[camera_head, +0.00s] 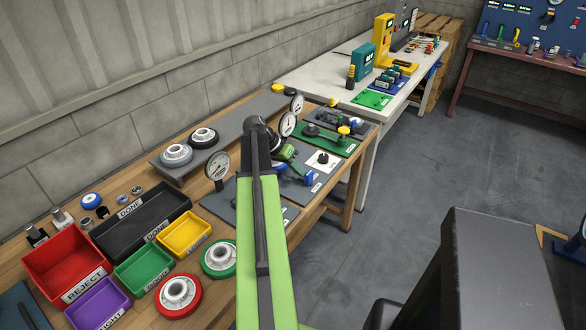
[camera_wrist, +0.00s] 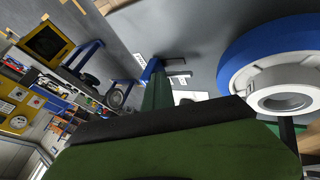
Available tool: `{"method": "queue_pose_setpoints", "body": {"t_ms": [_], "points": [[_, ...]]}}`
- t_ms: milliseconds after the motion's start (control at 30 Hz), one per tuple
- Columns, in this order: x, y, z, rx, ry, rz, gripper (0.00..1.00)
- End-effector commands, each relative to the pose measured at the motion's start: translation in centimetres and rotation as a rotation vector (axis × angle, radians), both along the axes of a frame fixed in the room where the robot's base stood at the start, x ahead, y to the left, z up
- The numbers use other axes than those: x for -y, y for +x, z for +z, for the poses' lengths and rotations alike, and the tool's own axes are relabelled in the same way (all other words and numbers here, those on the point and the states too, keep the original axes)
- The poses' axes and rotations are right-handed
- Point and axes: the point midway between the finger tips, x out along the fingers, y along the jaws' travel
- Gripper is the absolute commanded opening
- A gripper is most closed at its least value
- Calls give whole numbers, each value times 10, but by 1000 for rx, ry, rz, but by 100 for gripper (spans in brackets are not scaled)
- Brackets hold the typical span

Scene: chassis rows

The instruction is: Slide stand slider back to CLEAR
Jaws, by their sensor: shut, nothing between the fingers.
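The stand appears to be the dark grey plate (camera_head: 298,189) on the wooden bench, partly hidden behind my arm in the head view. A blue part (camera_head: 280,169) shows on it beside my gripper; I cannot tell whether it is the slider. The slider's position and the CLEAR mark are too small to read. My gripper (camera_head: 287,153) is shut and empty, low over the stand area; contact cannot be told. In the wrist view, a blue bracket-like part (camera_wrist: 151,70) and small white labels (camera_wrist: 139,56) show beyond my green and black wrist parts.
A blue-rimmed white wheel (camera_wrist: 283,85) is close at right in the wrist view. Dial gauges (camera_head: 217,166) and a green fixture (camera_head: 328,138) stand nearby. Red (camera_head: 66,262) and black (camera_head: 141,222) bins fill the near bench. Open floor lies right of the bench.

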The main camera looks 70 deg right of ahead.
Motion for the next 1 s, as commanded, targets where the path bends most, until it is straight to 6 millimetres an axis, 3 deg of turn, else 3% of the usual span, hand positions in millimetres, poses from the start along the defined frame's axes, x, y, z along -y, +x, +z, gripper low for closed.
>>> {"method": "queue_pose_setpoints", "body": {"t_ms": [367, 567, 800, 1000], "points": [[-2, -3, 3, -9, 8, -11, 0], [-9, 11, 31, -6, 3, -7, 0], [-21, 45, 74, -5, 4, -2, 0], [-25, 55, 81, -4, 2, -3, 0]]}}
